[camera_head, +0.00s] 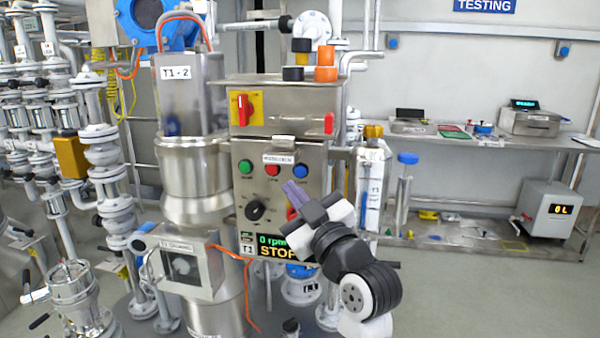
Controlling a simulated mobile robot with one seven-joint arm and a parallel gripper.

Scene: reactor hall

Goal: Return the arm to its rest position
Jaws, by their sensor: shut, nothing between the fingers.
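My gripper (294,193) is in front of the lower right part of a steel control panel (247,165). Its purple fingers are shut with nothing between them, pointing up and left. My black and white arm reaches in from the lower right. The gripper partly covers a red button or knob (291,213) on the panel. I cannot tell whether the fingers touch the panel. The display (277,246) below reads "0 rpm" and "STOP"; its right end is partly hidden by my arm.
The panel carries green, red and blue buttons, a black dial (255,209) and a red switch (244,109). A steel vessel (190,165) stands left of it. Black and orange caps (325,65) sit on top. A steel bench (480,139) is at back right, with open floor before it.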

